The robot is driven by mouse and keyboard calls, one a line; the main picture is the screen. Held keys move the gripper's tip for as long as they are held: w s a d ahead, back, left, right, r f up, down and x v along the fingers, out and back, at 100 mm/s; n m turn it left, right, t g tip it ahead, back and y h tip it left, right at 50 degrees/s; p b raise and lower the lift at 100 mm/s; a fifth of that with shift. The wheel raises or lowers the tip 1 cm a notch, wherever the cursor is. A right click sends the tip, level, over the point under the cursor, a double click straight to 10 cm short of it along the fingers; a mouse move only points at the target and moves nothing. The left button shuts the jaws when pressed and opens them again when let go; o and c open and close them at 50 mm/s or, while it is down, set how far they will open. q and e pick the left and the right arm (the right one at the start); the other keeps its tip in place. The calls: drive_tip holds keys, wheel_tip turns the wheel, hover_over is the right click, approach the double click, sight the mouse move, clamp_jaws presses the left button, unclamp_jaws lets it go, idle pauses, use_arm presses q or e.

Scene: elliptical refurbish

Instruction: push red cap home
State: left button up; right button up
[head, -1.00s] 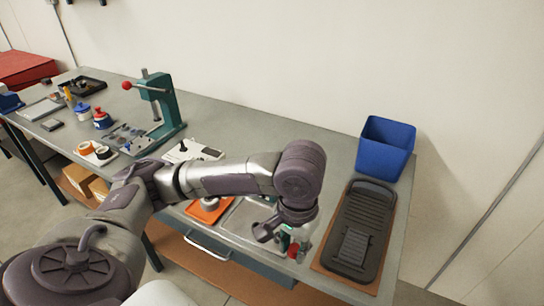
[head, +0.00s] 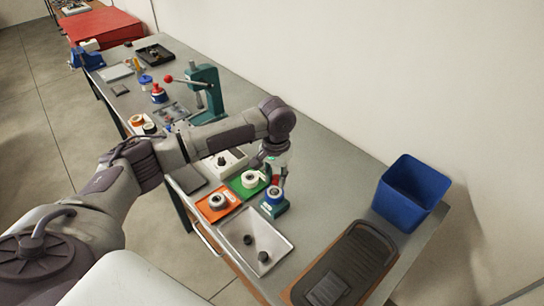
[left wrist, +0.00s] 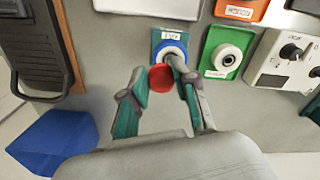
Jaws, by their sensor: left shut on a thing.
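My left gripper (head: 277,170) is shut on a small red cap (left wrist: 161,77), which sits between its teal fingertips (left wrist: 160,85) in the left wrist view. In the head view the red cap (head: 276,181) shows just under the gripper. A fixture with a teal base (head: 279,210) and a blue ring (head: 273,195) stands right by the cap. In the left wrist view the blue ring (left wrist: 172,46) is directly beyond the cap and partly hidden by a finger. Whether cap and fixture touch cannot be told. My right gripper is out of view.
A green plate (head: 239,187) and an orange plate (head: 209,215), each with a round part, stand left of the fixture. A metal tray (head: 280,243) with dark knobs lies in front. A dark housing (head: 373,249) and a blue bin (head: 408,192) are to the right. A teal press (head: 210,85) stands farther back.

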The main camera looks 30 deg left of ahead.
sight(274, 191)
use_arm(q)
drive_tip(key=shift+w+a+r, duration=0.15)
drive_tip(key=shift+w+a, duration=0.25)
drive_tip(key=shift+a, duration=0.2)
drive_tip(key=shift+w+f, duration=0.45)
drive_tip(key=shift+f, duration=0.2)
drive_tip(key=shift+f+b, duration=0.2)
drive_tip(key=shift+b, duration=0.25)
drive_tip(key=shift+s+a+f+b, duration=0.1)
drive_tip(key=shift+f+b, duration=0.45)
drive_tip(key=shift+b, duration=0.1)
drive_tip(key=shift+f+b, duration=0.9)
drive_tip(key=shift+b, duration=0.1)
drive_tip(key=shift+f+b, duration=0.55)
drive_tip(key=shift+b, duration=0.05)
drive_tip(key=shift+f+b, duration=0.3)
drive_tip(key=shift+b, duration=0.05)
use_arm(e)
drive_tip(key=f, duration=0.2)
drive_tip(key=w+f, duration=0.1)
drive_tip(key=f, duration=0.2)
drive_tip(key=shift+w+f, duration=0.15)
